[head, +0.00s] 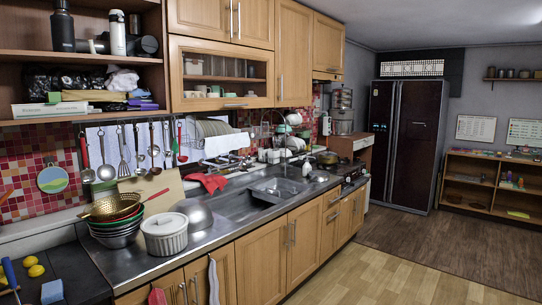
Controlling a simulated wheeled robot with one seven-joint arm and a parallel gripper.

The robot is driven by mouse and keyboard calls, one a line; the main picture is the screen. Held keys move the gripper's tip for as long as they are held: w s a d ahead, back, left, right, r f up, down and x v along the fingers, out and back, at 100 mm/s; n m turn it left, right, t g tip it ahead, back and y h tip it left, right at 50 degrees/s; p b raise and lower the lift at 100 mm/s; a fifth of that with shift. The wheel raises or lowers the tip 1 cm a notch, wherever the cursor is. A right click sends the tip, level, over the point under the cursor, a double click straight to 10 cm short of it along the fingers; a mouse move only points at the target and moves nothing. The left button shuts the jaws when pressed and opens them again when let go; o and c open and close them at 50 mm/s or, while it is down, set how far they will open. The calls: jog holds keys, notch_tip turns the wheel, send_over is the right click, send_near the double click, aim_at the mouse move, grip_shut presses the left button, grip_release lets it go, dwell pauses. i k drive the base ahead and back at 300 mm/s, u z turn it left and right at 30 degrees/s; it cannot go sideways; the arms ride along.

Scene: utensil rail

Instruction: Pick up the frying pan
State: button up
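A dark pan-like vessel (327,158) sits on the stove area at the far end of the counter. It is small in the picture, and I cannot tell for sure that it is the frying pan. A round, pan-shaped piece with a picture on its face (53,179) hangs on the red tiled wall at the left. Several utensils, such as a ladle (106,171), hang from the rail (130,121) above the counter. My gripper is not in view.
A colander (112,206) tops stacked bowls (117,237) on the near counter. A white ribbed pot (164,234) and a metal bowl (195,215) stand beside it. The sink (243,206) follows. The wooden floor (400,275) at the right is clear.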

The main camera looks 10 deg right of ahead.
aim_at(316, 178)
jog(key=u, duration=0.05)
jog(key=i, duration=2.05)
jog(key=z, duration=0.4)
jog(key=i, duration=0.85)
jog(key=z, duration=0.2)
